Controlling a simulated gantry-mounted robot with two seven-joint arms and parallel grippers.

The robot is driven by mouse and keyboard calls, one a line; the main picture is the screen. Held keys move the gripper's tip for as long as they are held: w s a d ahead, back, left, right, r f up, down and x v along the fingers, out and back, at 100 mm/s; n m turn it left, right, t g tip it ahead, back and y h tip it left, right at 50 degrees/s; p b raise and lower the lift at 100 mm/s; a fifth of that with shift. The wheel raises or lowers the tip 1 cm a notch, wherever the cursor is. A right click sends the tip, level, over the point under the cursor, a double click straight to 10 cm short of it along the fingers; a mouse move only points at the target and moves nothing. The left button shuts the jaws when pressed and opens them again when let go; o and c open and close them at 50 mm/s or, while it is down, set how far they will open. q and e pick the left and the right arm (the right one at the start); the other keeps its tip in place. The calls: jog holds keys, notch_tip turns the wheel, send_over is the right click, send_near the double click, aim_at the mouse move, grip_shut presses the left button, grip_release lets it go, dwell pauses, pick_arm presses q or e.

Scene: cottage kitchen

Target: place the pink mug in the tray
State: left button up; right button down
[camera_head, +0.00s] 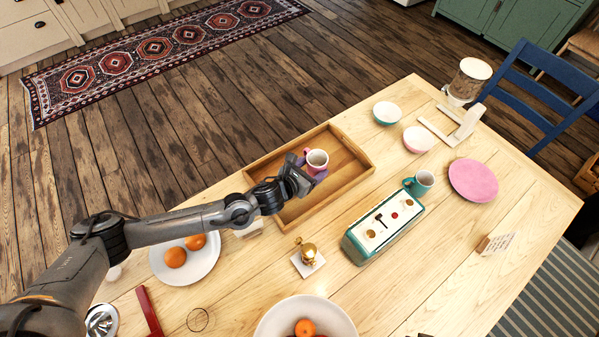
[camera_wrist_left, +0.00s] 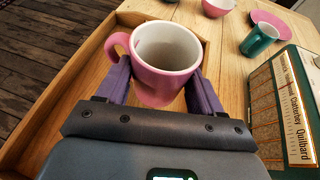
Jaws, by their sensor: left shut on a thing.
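The pink mug (camera_head: 317,160) is upright over the wooden tray (camera_head: 350,175) in the head view. My left gripper (camera_head: 307,170) is shut on the mug. In the left wrist view, the mug (camera_wrist_left: 166,60) sits between the two purple fingers, with its white inside showing and its handle to the left. The tray's wall (camera_wrist_left: 75,62) shows to the left of and behind the mug. I cannot tell whether the mug's base touches the tray floor. The tray holds nothing else that I can see. My right gripper is not in view.
A teal radio-like box (camera_head: 383,225) and a teal mug (camera_head: 418,183) stand right of the tray. Two bowls (camera_head: 387,112) (camera_head: 418,139) and a pink plate (camera_head: 473,180) lie beyond. A plate with oranges (camera_head: 200,262) is near my left arm. A small brass item (camera_head: 308,252) stands in front.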

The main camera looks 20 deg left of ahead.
pick_arm(q)
jog(key=a+f, duration=0.2)
jog(key=a, duration=0.1)
jog(key=a+f, duration=0.1)
jog(key=a, duration=0.1)
jog(key=shift+w, duration=0.35)
jog(key=shift+d+f+b, duration=0.1)
jog(key=shift+f+b, duration=0.4)
jog(key=shift+f, duration=1.5)
jog(key=shift+f, duration=0.15)
jog(key=o, duration=1.2)
